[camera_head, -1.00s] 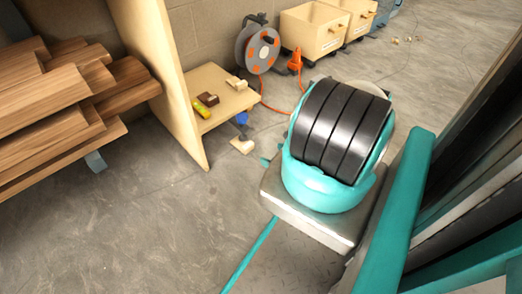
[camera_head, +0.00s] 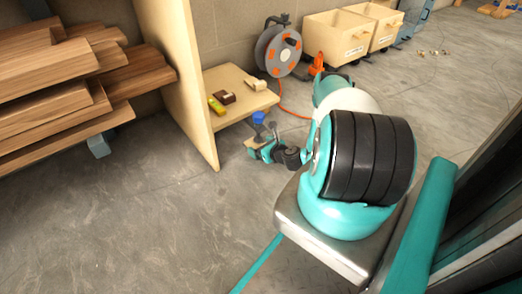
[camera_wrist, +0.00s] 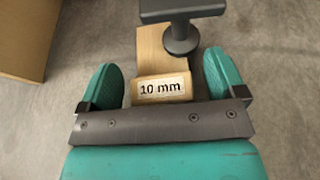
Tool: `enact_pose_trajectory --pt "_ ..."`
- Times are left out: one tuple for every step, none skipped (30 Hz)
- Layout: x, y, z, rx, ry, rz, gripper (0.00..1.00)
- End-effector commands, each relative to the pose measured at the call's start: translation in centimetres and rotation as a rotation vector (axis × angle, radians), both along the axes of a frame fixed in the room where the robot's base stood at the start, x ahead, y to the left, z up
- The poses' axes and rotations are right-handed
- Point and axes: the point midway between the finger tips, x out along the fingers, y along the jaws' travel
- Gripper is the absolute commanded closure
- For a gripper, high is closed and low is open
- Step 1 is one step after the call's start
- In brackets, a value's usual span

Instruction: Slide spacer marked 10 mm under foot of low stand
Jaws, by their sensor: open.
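The wooden spacer (camera_wrist: 159,90) shows in the wrist view with its "10 mm" label on the near end, facing the camera. My gripper (camera_wrist: 160,72) is open, with one teal finger on each side of the spacer and visible gaps between. A dark stand foot (camera_wrist: 181,40) with a round pad hangs from a dark plate and overlaps the right side of the spacer's far part in the picture. I cannot tell whether foot and wood touch. In the head view, my gripper (camera_head: 265,152) is low by the floor, below a blue knob (camera_head: 259,117), and hides most of the spacer.
A wooden shelf (camera_head: 245,103) with small items stands beside a tall panel (camera_head: 178,70). Stacked boards (camera_head: 70,75) lie at left. A cable reel (camera_head: 278,50) with an orange cord and wooden bins (camera_head: 335,35) stand behind. The floor at front left is clear.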

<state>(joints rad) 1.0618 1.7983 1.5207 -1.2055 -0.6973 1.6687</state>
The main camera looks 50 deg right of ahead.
Motion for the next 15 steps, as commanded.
enact_pose_trajectory --pt "0.2 0.0 -0.13 -0.001 -0.001 0.001 0.11" --pt "0.26 -0.01 -0.12 -0.001 -0.001 0.001 0.11" --pt "0.29 -0.02 -0.1 0.0 -0.001 0.001 0.11" --pt "0.3 -0.03 -0.08 0.0 -0.001 0.0 0.11" --pt "0.31 -0.03 -0.06 0.0 -0.001 0.0 0.11" --pt "0.3 -0.03 -0.05 0.0 -0.001 0.0 0.11" --pt "0.29 -0.03 -0.05 0.0 -0.001 0.0 0.11" --pt "0.28 -0.03 -0.04 0.0 -0.001 0.0 0.11" --pt "0.28 -0.03 -0.04 0.0 -0.001 0.0 0.11" --pt "0.27 -0.03 -0.05 0.0 0.0 0.0 0.11" --pt "0.27 -0.03 -0.05 0.0 0.0 0.0 0.18" --pt "0.27 -0.03 -0.05 0.0 0.0 0.0 0.27" --pt "0.26 -0.03 -0.04 0.0 0.0 0.0 0.34" --pt "0.26 -0.03 -0.05 0.0 0.0 0.0 0.41" --pt "0.26 -0.03 -0.05 0.0 0.0 0.0 0.5"
